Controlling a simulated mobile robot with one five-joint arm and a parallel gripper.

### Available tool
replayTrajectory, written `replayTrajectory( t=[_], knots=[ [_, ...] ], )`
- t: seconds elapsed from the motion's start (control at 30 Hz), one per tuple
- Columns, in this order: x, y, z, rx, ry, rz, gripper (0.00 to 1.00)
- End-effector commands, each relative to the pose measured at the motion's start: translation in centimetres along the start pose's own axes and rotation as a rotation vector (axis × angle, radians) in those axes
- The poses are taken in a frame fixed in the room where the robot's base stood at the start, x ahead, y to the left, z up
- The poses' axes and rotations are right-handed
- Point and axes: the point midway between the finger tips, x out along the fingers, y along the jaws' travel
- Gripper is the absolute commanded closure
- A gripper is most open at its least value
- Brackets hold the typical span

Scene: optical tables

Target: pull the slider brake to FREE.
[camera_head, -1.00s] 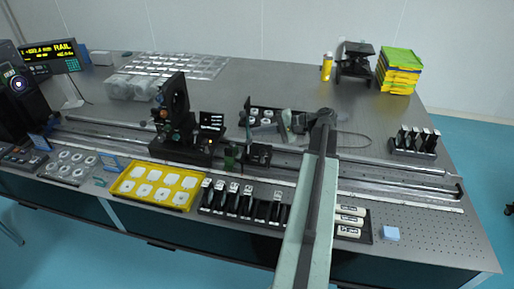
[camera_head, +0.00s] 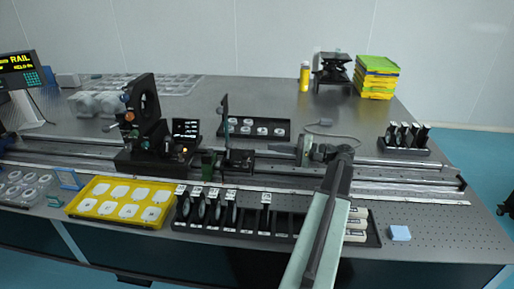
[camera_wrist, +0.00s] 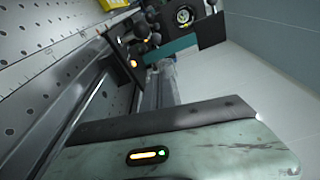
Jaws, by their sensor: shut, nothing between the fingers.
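The slider (camera_head: 238,160) is a small dark carriage on the long rail, with a thin upright dark plate (camera_head: 225,120) on it. A small green part (camera_head: 208,163) shows at its left side; I cannot tell if this is the brake. No FREE marking is readable. My gripper (camera_head: 303,149) is over the rail, to the right of the slider and apart from it. It is shut and empty. In the wrist view its fingertips cannot be made out; a teal bar (camera_wrist: 171,50) and dark parts with an orange light (camera_wrist: 133,63) show ahead.
A black lens mount (camera_head: 143,115) stands left of the slider. In front are a yellow tray (camera_head: 120,203) and a black rack (camera_head: 285,224) with upright optics. A black tray (camera_head: 253,130) lies behind the rail. The rail (camera_head: 400,182) is clear toward its right end.

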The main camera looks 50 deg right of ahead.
Motion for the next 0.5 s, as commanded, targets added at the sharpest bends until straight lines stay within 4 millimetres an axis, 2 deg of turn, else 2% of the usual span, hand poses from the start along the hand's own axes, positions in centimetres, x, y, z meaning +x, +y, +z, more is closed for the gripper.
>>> replayTrajectory(
  t=[0.43,0.5],
  knots=[
    [9.3,0.1,0.0,0.0,-0.001,0.001,1.0],
    [10.1,0.0,1.3,0.0,-0.001,0.001,1.0]
  ],
)
